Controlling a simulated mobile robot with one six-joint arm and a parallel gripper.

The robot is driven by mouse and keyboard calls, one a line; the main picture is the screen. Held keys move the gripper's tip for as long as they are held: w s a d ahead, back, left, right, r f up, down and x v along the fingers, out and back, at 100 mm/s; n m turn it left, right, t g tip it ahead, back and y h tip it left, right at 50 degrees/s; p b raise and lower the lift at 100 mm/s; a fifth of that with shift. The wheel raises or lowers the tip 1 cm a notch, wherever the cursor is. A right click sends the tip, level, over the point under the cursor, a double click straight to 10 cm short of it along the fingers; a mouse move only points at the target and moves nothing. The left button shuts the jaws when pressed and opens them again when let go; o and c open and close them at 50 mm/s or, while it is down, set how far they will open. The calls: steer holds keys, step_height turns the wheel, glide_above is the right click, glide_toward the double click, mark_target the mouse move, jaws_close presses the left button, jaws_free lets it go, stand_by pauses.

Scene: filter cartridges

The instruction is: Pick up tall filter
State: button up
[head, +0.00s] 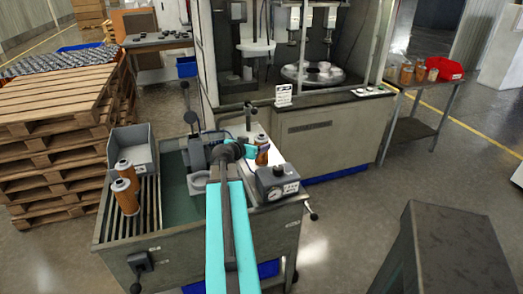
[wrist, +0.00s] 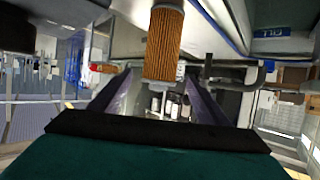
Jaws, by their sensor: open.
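An orange pleated filter with a pale end (head: 262,156) stands on the white top at the right of the work station in the head view. In the wrist view the filter (wrist: 164,45) lies in line with the gap between the fingers. My gripper (head: 250,149) is open right beside this filter. In the wrist view its two fingers (wrist: 158,98) are spread wide, with a gap on each side of the filter. I cannot tell if either finger touches it. Two more orange filters, a front one (head: 123,198) and a rear one (head: 126,171), stand on the slatted rack at the left.
A grey bin (head: 133,145) sits behind the rack. A gauge box (head: 276,183) stands close in front of the filter. A black-knobbed lever (head: 191,125) rises left of my gripper. A large machine cabinet (head: 325,130) stands behind.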

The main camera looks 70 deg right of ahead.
steer(key=shift+d+f, duration=0.2)
steer(key=shift+d, duration=0.35)
steer(key=shift+p+x, duration=1.4)
steer(key=shift+x, duration=1.2)
steer(key=shift+s+a+f, duration=0.1)
steer(key=shift+c, duration=0.6)
steer(key=c, duration=1.1)
